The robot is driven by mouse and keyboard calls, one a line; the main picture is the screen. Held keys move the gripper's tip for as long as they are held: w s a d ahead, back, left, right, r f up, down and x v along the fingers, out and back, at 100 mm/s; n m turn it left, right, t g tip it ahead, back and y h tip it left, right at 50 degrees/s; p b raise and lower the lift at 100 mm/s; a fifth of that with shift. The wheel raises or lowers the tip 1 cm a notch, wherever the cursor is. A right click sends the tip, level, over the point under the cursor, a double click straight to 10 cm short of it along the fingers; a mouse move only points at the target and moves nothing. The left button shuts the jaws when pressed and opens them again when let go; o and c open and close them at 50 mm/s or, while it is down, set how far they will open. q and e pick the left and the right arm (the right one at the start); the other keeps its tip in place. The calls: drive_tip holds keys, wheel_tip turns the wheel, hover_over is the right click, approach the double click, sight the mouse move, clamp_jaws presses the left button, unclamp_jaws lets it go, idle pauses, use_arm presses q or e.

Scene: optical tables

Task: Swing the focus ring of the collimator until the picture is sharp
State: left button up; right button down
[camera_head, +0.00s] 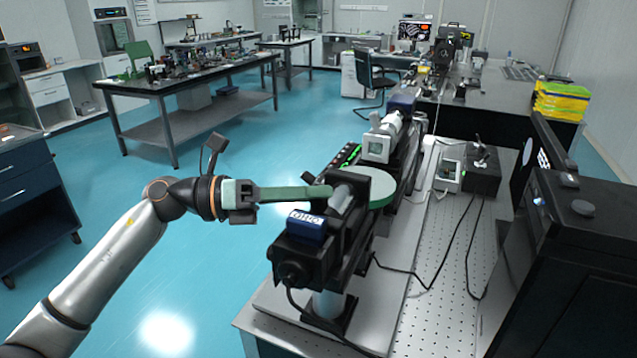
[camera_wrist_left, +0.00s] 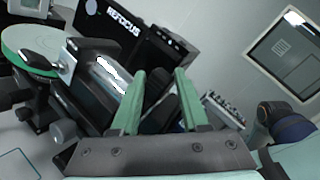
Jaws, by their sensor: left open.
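The black collimator assembly (camera_head: 300,258), with a blue-labelled block on top, stands at the near end of the optical table. A grey cylinder (camera_head: 343,199) sits at its upper part. My left gripper (camera_head: 328,192) reaches in from the left, its green fingertips close to this cylinder. In the left wrist view, the two green fingers (camera_wrist_left: 160,76) are apart, with dark parts showing between and beyond them. I cannot tell whether they touch anything. The focus ring cannot be made out clearly.
A large black box (camera_head: 560,270) stands at right. Cables cross the perforated tabletop (camera_head: 425,290). The floor left of the table is clear.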

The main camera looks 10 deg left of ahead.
use_arm(q)
drive_tip(key=shift+w+d, duration=0.1)
drive_tip(key=shift+d, duration=0.45)
clamp_jaws()
